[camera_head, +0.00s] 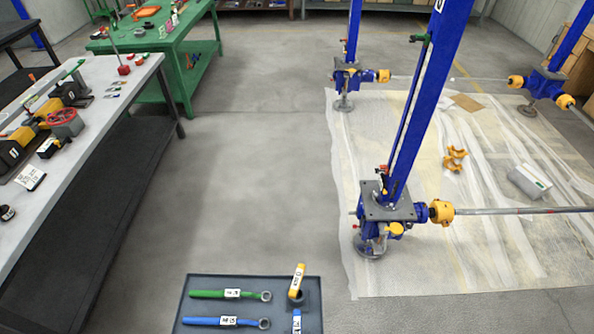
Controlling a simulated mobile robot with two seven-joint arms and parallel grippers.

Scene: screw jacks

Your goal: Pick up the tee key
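A dark tray (195,281) lies at the bottom centre. In it, a yellow-handled tool with a white label (297,280) stands in a round dark holder at the right; it may be the tee key, but I cannot read its label. A blue piece with a white label (297,322) is partly cut off by the lower picture edge. A green ring spanner (208,293) and a blue ring spanner (205,321) lie on the left of the tray. Neither of my grippers is in view.
Blue screw jacks (392,206) with yellow couplings (441,212) and long shafts stand on a pale sheet (435,270) at the right. A grey bench (100,100) with tools is at the left, a green bench (186,32) behind. Grey floor between is clear.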

